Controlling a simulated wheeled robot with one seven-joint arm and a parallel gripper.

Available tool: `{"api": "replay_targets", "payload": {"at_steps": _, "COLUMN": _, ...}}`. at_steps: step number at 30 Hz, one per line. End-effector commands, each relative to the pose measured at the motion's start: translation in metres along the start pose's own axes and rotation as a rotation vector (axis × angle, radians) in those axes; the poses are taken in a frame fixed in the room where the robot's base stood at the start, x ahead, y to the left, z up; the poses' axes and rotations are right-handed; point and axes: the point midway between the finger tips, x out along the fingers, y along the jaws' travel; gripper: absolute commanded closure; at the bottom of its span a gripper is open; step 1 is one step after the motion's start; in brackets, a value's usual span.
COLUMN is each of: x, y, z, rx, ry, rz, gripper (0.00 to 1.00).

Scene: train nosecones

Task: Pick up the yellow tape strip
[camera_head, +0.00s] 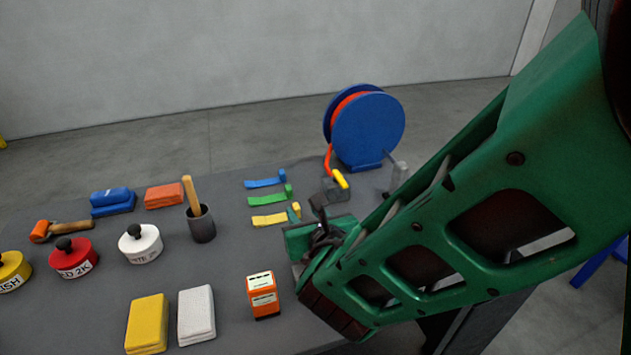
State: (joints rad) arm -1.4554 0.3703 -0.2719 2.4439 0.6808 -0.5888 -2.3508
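The yellow tape strip (270,220) lies on the grey table, the nearest of three strips in a short column. Its right end (295,210) rises in a small upright tab. A green strip (268,201) and a blue strip (265,183) lie behind it. My gripper (318,207) is at the end of my green arm, to the right of the yellow strip and apart from it in the picture. My arm hides much of the gripper, and whether its fingers are open or shut is unclear.
A blue reel (368,130) with orange hose stands behind the gripper. A grey cup (201,224) with a wooden-handled tool stands left of the strips. An orange box (263,295), yellow sponge (147,322) and white cloth (196,314) are nearer. Bare table surrounds the strips' left side.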

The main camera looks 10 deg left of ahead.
Motion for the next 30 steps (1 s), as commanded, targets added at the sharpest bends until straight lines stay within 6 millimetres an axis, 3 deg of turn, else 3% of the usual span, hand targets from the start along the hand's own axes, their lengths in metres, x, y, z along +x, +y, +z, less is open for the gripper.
{"api": "replay_targets", "payload": {"at_steps": 3, "x": 0.016, "y": -0.001, "z": 0.000, "rx": 0.001, "ry": 0.000, "rz": -0.002, "gripper": 0.66}}
{"api": "replay_targets", "payload": {"at_steps": 11, "x": 0.033, "y": 0.000, "z": 0.000, "rx": 0.001, "ry": 0.000, "rz": -0.002, "gripper": 0.66}}
{"api": "replay_targets", "payload": {"at_steps": 20, "x": 0.072, "y": 0.001, "z": -0.001, "rx": 0.003, "ry": 0.001, "rz": -0.004, "gripper": 0.66}}
{"api": "replay_targets", "payload": {"at_steps": 29, "x": 0.076, "y": 0.001, "z": -0.001, "rx": 0.004, "ry": 0.001, "rz": -0.003, "gripper": 0.66}}
{"api": "replay_targets", "payload": {"at_steps": 30, "x": 0.076, "y": 0.001, "z": -0.001, "rx": 0.004, "ry": 0.001, "rz": -0.003, "gripper": 0.70}}
